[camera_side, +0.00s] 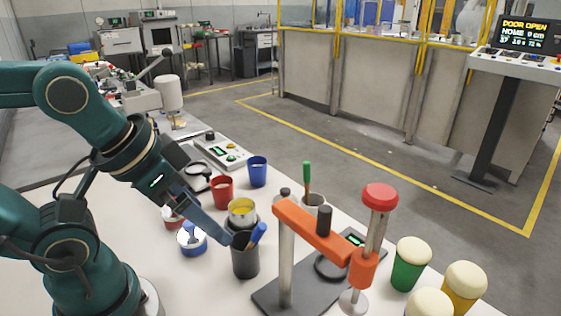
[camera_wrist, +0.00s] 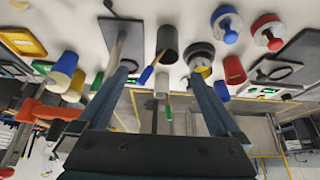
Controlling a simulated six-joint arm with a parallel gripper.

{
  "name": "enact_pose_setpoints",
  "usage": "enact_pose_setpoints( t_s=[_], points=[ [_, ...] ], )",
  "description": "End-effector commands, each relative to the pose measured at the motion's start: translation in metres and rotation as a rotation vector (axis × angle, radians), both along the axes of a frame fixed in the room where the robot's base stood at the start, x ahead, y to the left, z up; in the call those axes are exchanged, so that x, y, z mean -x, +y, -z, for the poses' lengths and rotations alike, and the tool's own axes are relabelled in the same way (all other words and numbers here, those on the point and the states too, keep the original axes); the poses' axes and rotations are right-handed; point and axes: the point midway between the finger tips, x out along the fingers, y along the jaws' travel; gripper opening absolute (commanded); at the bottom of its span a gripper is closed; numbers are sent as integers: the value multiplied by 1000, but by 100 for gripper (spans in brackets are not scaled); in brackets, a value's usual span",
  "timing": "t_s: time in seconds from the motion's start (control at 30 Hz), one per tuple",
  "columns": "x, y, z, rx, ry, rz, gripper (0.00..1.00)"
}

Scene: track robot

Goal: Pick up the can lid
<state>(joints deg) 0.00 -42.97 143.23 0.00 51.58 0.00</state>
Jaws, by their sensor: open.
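In the wrist view the blue disc (camera_wrist: 226,24) and red disc (camera_wrist: 268,32) are beyond my right finger. A can with yellow inside (camera_side: 242,207) stands near them. My gripper (camera_side: 226,236) is tilted down, open and empty, its visible finger ending near a black cup (camera_side: 245,262). The wrist view shows my gripper (camera_wrist: 160,72) with fingers wide apart. The red disc is partly hidden behind my arm.
Red (camera_side: 222,191) and blue (camera_side: 257,171) cups stand behind the can. An orange-armed stand (camera_side: 325,238) rises to the right. Cream-topped cups, one green (camera_side: 408,268), stand at the far right. A control box (camera_side: 220,151) sits at the back.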

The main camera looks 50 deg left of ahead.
Motion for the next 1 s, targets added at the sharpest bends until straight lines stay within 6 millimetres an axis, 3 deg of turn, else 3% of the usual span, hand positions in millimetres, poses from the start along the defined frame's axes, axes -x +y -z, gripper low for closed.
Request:
enact_pose_setpoints(
  t_s=[0.17, 0.4, 0.67, 1.0],
  points=[
    [-1, 0, -13, 0, -5, 0, 100],
    [-2, 0, -55, 0, -4, -2, 100],
    [-49, 14, -74, 2, 28, -87, 100],
    [-144, 54, -83, 11, 68, -244, 100]
  ],
)
